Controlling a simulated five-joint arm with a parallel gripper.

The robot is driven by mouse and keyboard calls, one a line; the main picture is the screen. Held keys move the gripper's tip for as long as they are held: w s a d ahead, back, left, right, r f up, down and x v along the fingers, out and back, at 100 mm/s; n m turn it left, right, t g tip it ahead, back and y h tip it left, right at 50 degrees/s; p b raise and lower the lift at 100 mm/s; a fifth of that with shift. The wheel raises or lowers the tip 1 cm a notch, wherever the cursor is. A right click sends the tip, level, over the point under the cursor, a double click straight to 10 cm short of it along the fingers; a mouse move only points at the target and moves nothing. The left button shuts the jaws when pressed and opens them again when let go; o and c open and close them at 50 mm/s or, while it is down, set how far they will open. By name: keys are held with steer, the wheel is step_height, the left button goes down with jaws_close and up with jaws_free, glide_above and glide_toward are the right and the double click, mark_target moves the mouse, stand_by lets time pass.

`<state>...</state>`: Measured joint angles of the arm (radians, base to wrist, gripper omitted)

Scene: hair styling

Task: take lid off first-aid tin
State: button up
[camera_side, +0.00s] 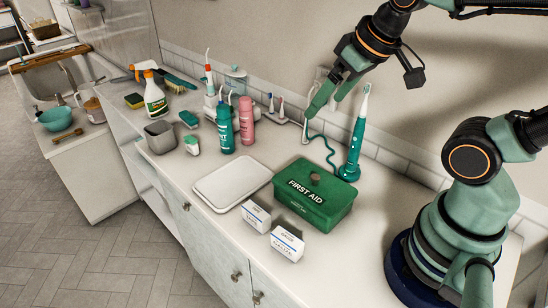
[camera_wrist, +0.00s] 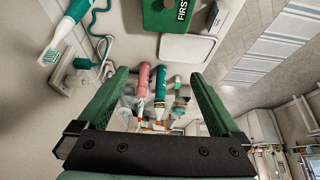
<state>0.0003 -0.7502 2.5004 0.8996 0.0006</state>
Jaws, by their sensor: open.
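The green first-aid tin (camera_side: 306,206) stands on the counter with its lid (camera_side: 312,184) on. The lid is green with white FIRST AID lettering and a small brown round knob (camera_side: 315,177) on top. In the wrist view part of the lid (camera_wrist: 180,14) shows at the top edge, cut off by the frame. My gripper (camera_side: 318,104) is above the back of the counter, higher than the tin and apart from it. In the wrist view my gripper (camera_wrist: 161,88) has its two green fingers spread wide with nothing held between them.
A white tray (camera_side: 232,186) lies left of the tin, and two small white boxes (camera_side: 272,231) stand in front of it. An electric toothbrush (camera_side: 356,140) stands upright behind the tin, with a cord. Teal and pink bottles (camera_side: 246,120) stand further left.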

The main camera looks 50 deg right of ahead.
steer(key=shift+c, duration=0.3)
steer(key=c, duration=0.5)
steer(key=shift+c, duration=0.2)
steer(key=n+g, duration=0.6)
steer(key=n, duration=1.2)
glide_above(316, 176)
steer(key=f, duration=1.2)
steer(key=shift+w+d+f, duration=0.15)
steer(key=shift+d+f, duration=0.05)
steer(key=shift+d, duration=0.05)
steer(key=f, duration=0.4)
steer(key=shift+s+a, duration=0.2)
steer(key=shift+a, duration=0.15)
steer(key=shift+f, duration=0.6)
